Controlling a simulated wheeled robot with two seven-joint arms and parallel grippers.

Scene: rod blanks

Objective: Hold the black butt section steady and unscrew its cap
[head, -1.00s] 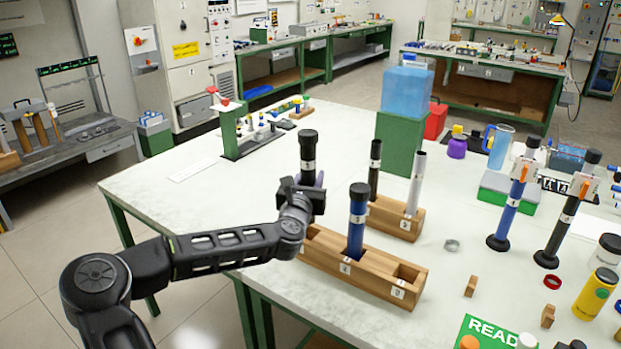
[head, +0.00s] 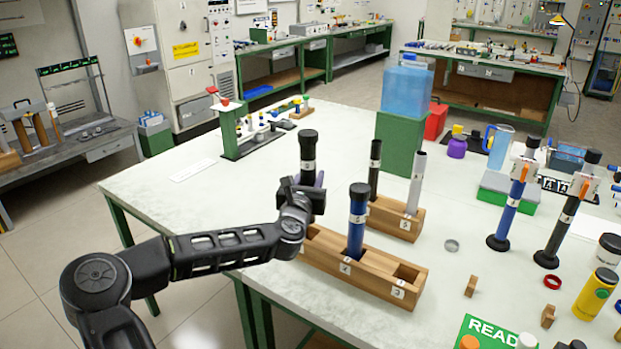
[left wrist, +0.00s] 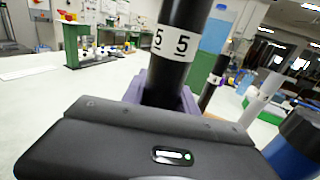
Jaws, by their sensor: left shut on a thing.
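A black butt section (head: 308,167) stands upright, with a wide black cap (head: 308,138) on its top end and a white label band below. In the left wrist view the same black section (left wrist: 172,70) shows its band, marked 5; its top is out of frame. My left gripper (head: 306,194) is shut around the section below the band, with purple pads beside it. The section's lower end is hidden behind the gripper and arm, so I cannot tell whether it sits in the wooden rack (head: 374,284). My right gripper is not in view.
A blue capped section (head: 357,225) stands in the front rack, right of my gripper. A rear rack (head: 392,222) holds a thin black rod (head: 375,170) and a silver rod (head: 415,185). The table is clear to the left (head: 200,205).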

